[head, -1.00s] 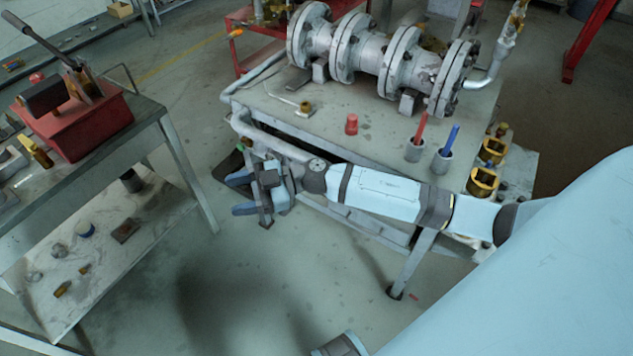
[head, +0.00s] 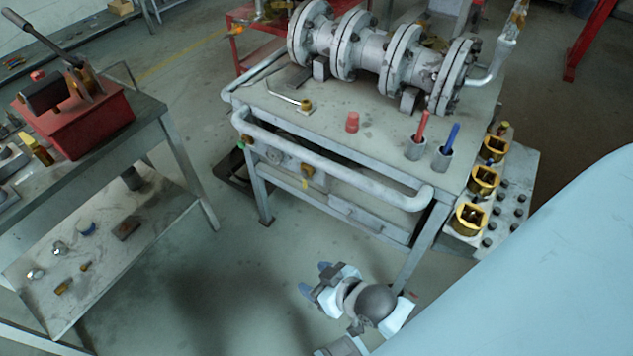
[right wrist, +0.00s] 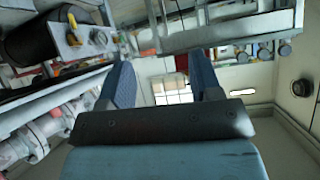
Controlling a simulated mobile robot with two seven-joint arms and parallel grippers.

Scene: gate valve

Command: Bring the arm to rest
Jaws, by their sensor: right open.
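My right gripper (head: 318,280) shows low in the middle of the head view, above the floor and in front of the grey trolley (head: 375,212). In the right wrist view its two blue fingers (right wrist: 165,85) are spread apart with nothing between them. The gripper is apart from the trolley. My left gripper is not in the head view.
A flanged grey valve assembly (head: 385,52) lies on the trolley. A workbench with a red box (head: 85,122) is at the left. Floor between them is clear.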

